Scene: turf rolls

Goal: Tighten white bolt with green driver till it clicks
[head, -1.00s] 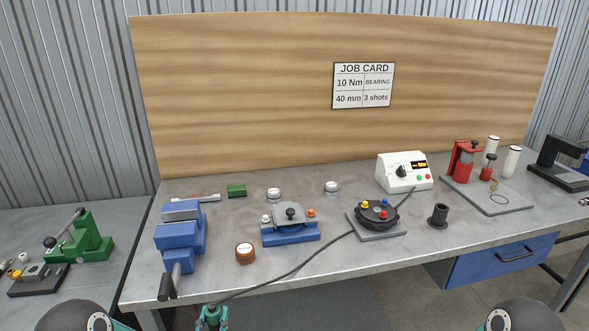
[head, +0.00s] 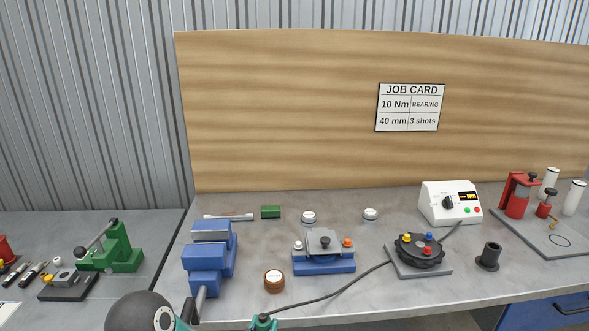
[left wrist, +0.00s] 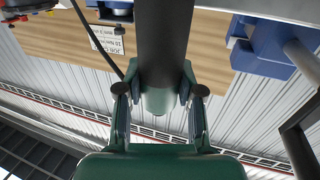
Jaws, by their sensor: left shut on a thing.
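A white bolt (head: 297,245) sits at the left end of the blue fixture (head: 323,264) on the bench, with an orange one at the other end. In the left wrist view my left gripper (left wrist: 160,90) is shut on the driver (left wrist: 165,40), a thick dark cylinder with a green end. In the head view only a small green part of my left gripper and the driver (head: 264,322) shows at the bottom edge, in front of the bench and apart from the white bolt. The driver's tip is hidden. My right gripper is out of view.
A white controller (head: 450,203) stands at the back right.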

